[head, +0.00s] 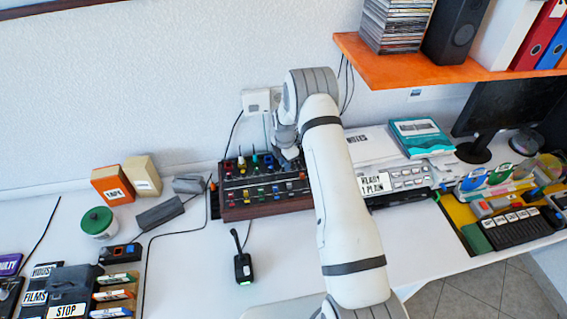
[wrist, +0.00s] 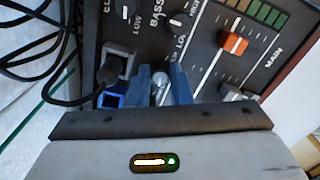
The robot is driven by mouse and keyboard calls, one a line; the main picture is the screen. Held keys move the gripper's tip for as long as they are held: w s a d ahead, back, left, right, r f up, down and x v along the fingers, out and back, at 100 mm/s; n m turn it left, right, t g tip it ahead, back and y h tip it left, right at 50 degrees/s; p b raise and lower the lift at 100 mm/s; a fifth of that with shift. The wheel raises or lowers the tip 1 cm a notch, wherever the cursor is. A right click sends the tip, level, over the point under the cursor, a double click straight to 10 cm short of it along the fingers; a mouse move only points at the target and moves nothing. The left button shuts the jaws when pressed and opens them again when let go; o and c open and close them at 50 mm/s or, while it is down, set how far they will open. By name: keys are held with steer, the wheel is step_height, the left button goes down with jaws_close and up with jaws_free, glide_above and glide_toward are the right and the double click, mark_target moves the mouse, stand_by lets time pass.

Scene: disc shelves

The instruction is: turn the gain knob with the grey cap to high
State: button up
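The mixer (head: 262,207) is a dark box with wooden sides and rows of coloured knobs and faders, standing against the wall. In the wrist view a small knob with a light grey cap (wrist: 160,82) sits between the two blue fingers of my gripper (wrist: 161,86). One finger is on each side of it, very close; I cannot tell whether they touch it. Its pointer and scale are hidden. In the head view my gripper is at the mixer's back right, mostly hidden by my arm.
In the wrist view a black BASS knob (wrist: 177,22), an orange-capped fader (wrist: 234,43) and a plugged-in cable (wrist: 113,68) are close by. An orange shelf (head: 440,72) hangs at upper right.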

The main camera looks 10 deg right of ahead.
jaws_close()
steer(key=shift+a, duration=0.15)
steer(key=shift+f+m+b, duration=0.1)
steer(key=shift+m+b, duration=0.2)
steer(key=shift+b, duration=0.2)
